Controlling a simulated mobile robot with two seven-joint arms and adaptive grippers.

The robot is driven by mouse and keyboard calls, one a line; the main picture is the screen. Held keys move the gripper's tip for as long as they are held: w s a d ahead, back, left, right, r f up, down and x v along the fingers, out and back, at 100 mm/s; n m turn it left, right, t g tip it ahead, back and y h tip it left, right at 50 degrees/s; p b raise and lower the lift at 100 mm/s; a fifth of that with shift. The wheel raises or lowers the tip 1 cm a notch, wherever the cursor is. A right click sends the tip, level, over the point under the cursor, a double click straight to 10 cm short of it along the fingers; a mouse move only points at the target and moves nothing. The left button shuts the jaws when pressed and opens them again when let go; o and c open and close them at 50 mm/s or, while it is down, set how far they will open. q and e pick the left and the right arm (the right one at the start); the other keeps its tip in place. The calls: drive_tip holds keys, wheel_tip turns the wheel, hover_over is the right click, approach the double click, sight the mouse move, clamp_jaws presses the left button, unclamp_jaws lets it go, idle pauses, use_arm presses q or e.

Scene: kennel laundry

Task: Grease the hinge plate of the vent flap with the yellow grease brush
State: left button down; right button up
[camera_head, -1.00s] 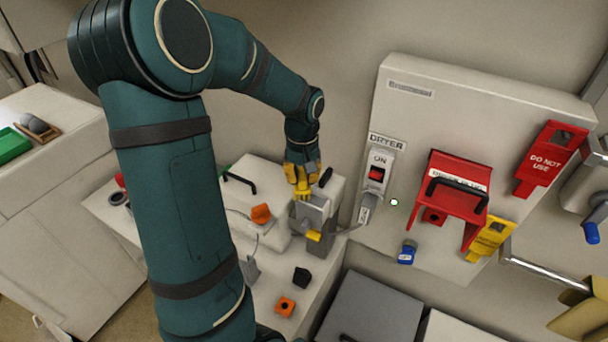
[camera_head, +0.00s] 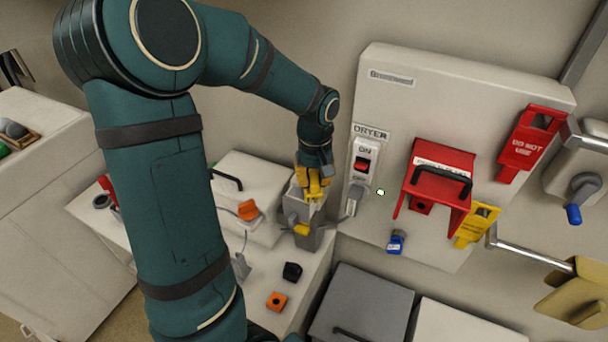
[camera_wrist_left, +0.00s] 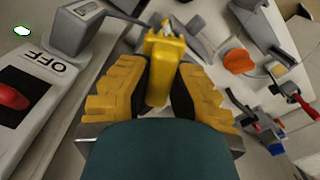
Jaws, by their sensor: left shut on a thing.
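My left gripper (camera_head: 314,190) is shut on a yellow piece that looks like the grease brush (camera_wrist_left: 164,66). The wrist view shows this piece upright between the two yellow-padded fingers. Its bristles cannot be made out. In the head view the gripper is at the top of a grey upright box (camera_head: 322,235) with a yellow part (camera_head: 302,230) low on its front. Whether the held piece touches the box cannot be told. I cannot pick out the vent flap's hinge plate with certainty. My right gripper is not in view.
The dryer panel (camera_head: 386,82) stands close right of the gripper, with a red switch (camera_head: 361,165) and a red guard (camera_head: 440,160). An orange knob (camera_head: 248,210) is at left. A black block (camera_head: 292,271) and an orange block (camera_head: 277,301) lie in front.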

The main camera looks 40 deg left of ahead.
sight(314, 177)
use_arm(q)
drive_tip(key=shift+d, duration=0.2)
drive_tip(key=shift+a, duration=0.1)
drive_tip(key=shift+r+p, duration=0.95)
drive_tip(key=shift+r, duration=2.15)
drive_tip(key=shift+r, duration=1.5)
